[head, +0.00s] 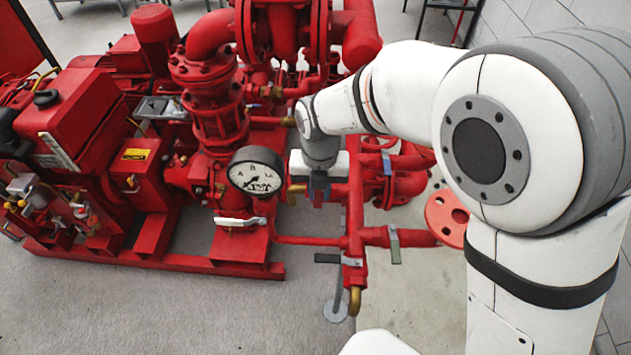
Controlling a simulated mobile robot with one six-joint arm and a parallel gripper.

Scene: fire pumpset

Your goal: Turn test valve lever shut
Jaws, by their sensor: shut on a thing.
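My gripper (318,197) points down in the middle of the head view, in front of the red pipework and right of the round gauge. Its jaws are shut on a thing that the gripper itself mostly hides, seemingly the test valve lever. I cannot make out that lever's angle. Other levers show clear of the gripper: a white one (240,221) below the gauge, a dark grey one (327,258) on the lower pipe, and a grey-green one (394,246) hanging from the pipe at right.
A pressure gauge (256,171) stands close left of the gripper. The red engine (75,115) and its base frame fill the left. A red flange (447,218) sits near my arm at right. The grey floor in front is clear.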

